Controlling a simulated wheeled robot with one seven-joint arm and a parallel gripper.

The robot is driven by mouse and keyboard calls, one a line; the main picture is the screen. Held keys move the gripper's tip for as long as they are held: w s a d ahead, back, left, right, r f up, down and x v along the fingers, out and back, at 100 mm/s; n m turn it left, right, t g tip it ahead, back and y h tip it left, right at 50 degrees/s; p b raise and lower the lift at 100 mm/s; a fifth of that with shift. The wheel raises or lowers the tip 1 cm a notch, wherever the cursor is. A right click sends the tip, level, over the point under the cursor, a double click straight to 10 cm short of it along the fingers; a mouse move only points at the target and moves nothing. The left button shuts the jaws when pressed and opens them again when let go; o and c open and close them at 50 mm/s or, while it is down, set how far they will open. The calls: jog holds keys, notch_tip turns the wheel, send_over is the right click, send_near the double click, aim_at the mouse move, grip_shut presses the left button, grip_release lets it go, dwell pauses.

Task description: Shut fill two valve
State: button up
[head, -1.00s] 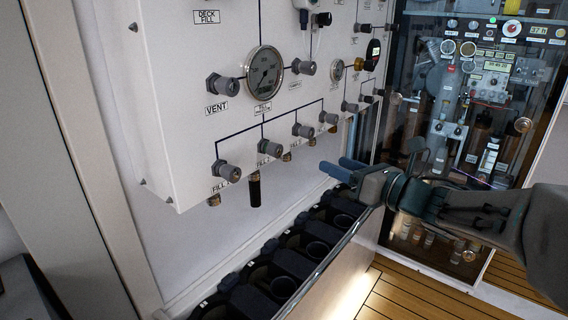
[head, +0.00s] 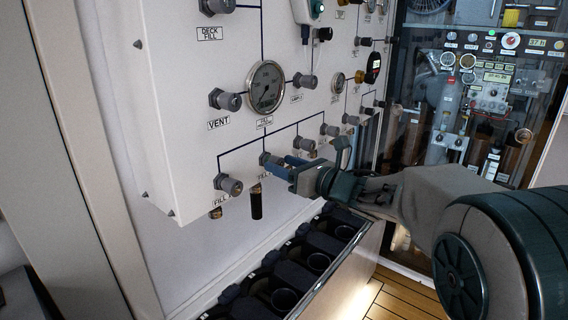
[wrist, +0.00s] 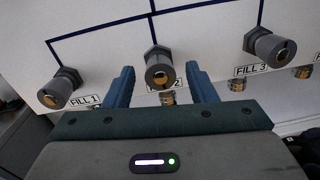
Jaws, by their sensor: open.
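In the head view the same knob (head: 266,159) shows at the tips of my fingers. My gripper (wrist: 160,78) is open, with one blue finger on each side of the knob. In the wrist view there is a gap between the knob and each finger. In the head view my gripper (head: 282,165) comes in from the right.
The fill one knob (wrist: 58,88) is to the left and the fill three knob (wrist: 270,48) to the right, both outside my fingers. A rack of dark holders (head: 300,265) stands beneath.

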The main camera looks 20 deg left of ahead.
jog(key=shift+w+a, duration=0.15)
jog(key=shift+a, duration=0.1)
jog(key=c, duration=1)
jog(key=shift+o, duration=0.2)
jog(key=shift+m, duration=0.3)
